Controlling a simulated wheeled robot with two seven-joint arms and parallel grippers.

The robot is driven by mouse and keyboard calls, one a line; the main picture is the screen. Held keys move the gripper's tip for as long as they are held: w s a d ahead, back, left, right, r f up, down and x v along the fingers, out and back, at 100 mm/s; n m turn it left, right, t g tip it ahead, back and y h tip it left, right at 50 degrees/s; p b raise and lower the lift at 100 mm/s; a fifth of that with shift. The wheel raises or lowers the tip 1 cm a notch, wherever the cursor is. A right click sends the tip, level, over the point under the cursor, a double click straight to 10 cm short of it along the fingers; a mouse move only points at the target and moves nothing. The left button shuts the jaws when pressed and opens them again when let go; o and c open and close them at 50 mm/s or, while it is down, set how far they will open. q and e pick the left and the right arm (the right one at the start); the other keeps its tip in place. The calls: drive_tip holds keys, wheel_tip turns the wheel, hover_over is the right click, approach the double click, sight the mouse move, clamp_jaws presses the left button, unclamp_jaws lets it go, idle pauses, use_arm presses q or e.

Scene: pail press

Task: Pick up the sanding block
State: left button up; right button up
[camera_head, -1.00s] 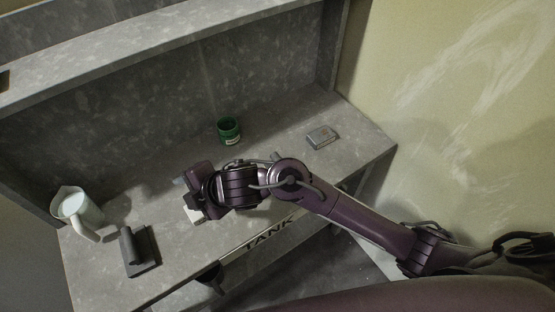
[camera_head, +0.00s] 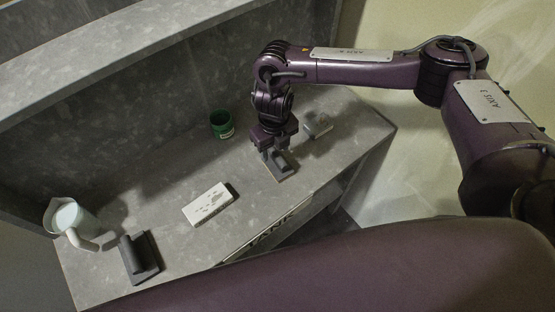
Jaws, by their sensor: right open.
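A dark grey block with a raised grip on a flat base, which looks like a sanding block (camera_head: 284,170), lies on the grey bench near its front edge. My right gripper (camera_head: 272,152) points down over it, open, with its fingers close to the raised grip. I cannot tell whether they touch it. A second, similar dark block with a raised grip (camera_head: 138,258) lies at the left front of the bench. My left gripper is not in view.
A white patterned block (camera_head: 209,204) lies mid-bench. A green can (camera_head: 221,125) stands towards the back wall. A small grey box (camera_head: 318,125) lies just right of my right gripper. A white pitcher (camera_head: 73,220) stands at the left end. A shelf overhangs the back.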

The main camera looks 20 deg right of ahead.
sight(277, 155)
drive_tip(key=f+p, duration=0.1)
drive_tip(key=f, duration=0.1)
drive_tip(key=f+p, duration=0.1)
drive_tip(key=shift+d+f, duration=0.35)
drive_tip(key=shift+f, duration=0.55)
drive_tip(key=shift+c, duration=0.9)
clamp_jaws()
wheel_tip(277, 155, up, 9)
drive_tip(key=b, duration=0.2)
drive_tip(key=shift+w+r+b, duration=0.1)
drive_tip(key=shift+r+b, duration=0.1)
drive_tip(key=shift+b, duration=0.15)
wheel_tip(277, 155, up, 11)
drive_tip(key=shift+f, duration=0.2)
